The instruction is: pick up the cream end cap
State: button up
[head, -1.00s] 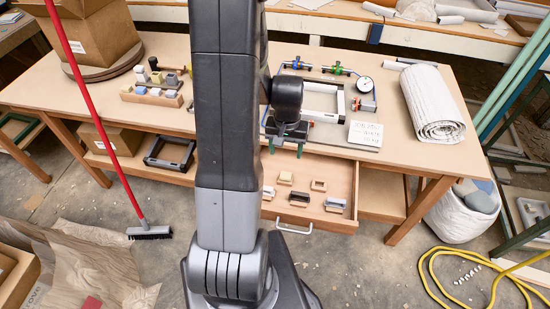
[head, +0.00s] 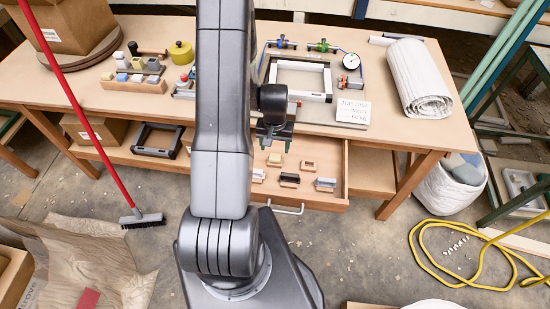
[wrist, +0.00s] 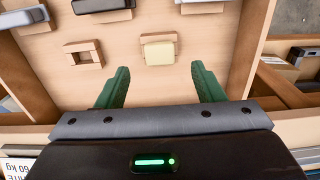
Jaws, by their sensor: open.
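The cream end cap (wrist: 159,52) sits in a small wooden holder in the open drawer, near the upper middle of the wrist view. In the head view the cap (head: 274,160) is in the drawer's back row, just below my gripper (head: 276,146), and is partly covered by it. My gripper (wrist: 160,70) is open and empty. In the wrist view its two green fingers point towards the cap, one to each side of it, with the cap beyond the tips. I cannot tell the height between them.
The open drawer (head: 335,160) also holds an empty wooden holder (wrist: 83,53), a black cap (head: 289,180), a white cap (head: 258,176) and a grey one (head: 325,184). Drawer walls flank my fingers. A fixture frame (head: 328,82) and dial gauge (head: 351,61) stand on the bench above.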

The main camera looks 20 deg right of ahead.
aim_at(275, 157)
jog(key=shift+f+p, duration=0.7)
jog(key=shift+f, duration=1.9)
jog(key=c, duration=1)
